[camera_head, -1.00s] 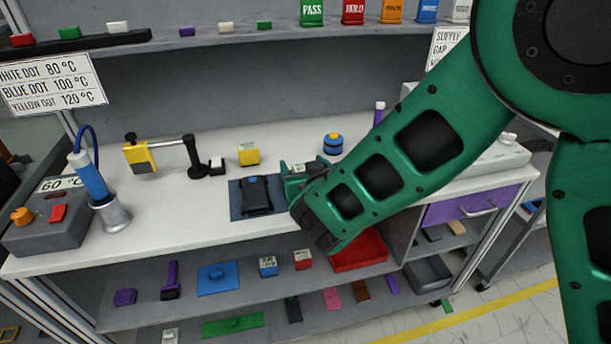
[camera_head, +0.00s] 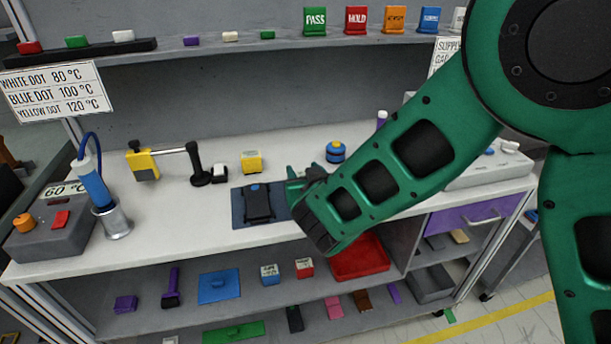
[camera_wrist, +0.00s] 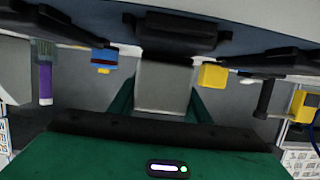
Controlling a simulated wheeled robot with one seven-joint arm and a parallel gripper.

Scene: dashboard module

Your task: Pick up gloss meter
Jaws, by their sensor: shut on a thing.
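My gripper (camera_head: 300,180) is at the worktop, just right of the blue mat, and my green arm hides most of it in the head view. In the wrist view its green fingers (camera_wrist: 163,105) stand on both sides of a grey block-like thing, which I take to be the gloss meter (camera_wrist: 163,85). The gripper is shut on it. No readable label shows on this face. In the head view the held thing is largely hidden behind the wrist. Whether it touches the worktop cannot be told.
A black device (camera_head: 258,203) lies on the blue mat (camera_head: 239,212), close left of my gripper. A yellow block (camera_head: 251,163) and a blue-and-yellow round piece (camera_head: 335,152) stand behind. A red tray (camera_head: 360,258) is on the shelf below. Free worktop lies left of the mat.

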